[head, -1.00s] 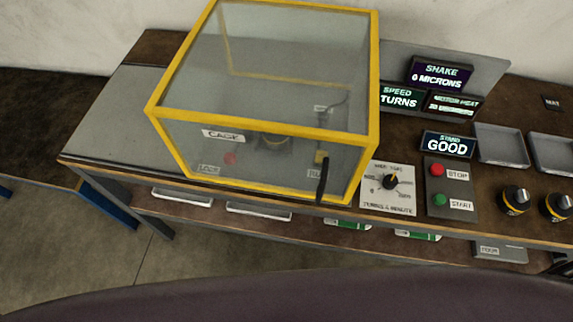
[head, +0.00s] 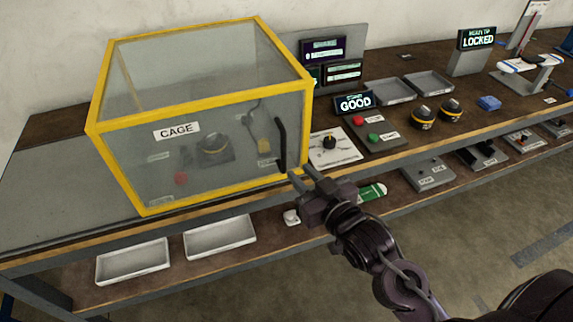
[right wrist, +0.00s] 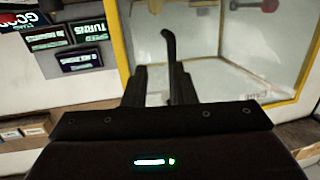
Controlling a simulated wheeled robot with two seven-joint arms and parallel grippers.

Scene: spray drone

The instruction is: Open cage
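The cage (head: 205,87) is a clear box with a yellow frame on the bench at the left of the head view. Its front panel is in place and the cage looks shut. A black upright handle (head: 281,145) sits at the panel's right edge. My right gripper (head: 303,174) is open and empty, just in front of and below the handle. In the right wrist view the handle (right wrist: 168,48) rises beyond the open fingers of the right gripper (right wrist: 158,82), nearer the right finger; I cannot tell if they touch. My left gripper is not in view.
Right of the cage stand a dial panel (head: 330,148), a start and stop box (head: 372,134) and a lit GOOD sign (head: 354,102). Inside the cage are a dark motor-like part (head: 212,148) and a red knob (head: 180,179). White trays (head: 132,261) lie on the lower shelf.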

